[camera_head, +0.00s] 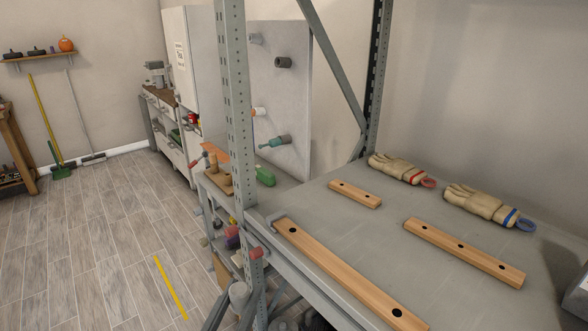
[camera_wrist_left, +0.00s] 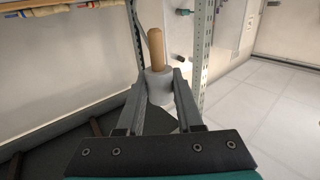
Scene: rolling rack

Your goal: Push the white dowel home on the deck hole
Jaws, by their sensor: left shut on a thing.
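My left gripper (camera_wrist_left: 160,100) is shut on a pale grey-white cylinder with a wooden rod (camera_wrist_left: 155,48) standing out of its end; I take this as the white dowel (camera_wrist_left: 159,86). On the grey deck (camera_head: 350,225) lie three wooden strips with dark holes: a long one (camera_head: 345,275), a middle one (camera_head: 464,252) and a short one (camera_head: 355,194). My right gripper is not in view.
A perforated steel post (camera_head: 232,110) stands between the floor side and the deck. A pegboard (camera_head: 285,90) with several pegs stands behind. Small coloured parts hang at the deck's left edge.

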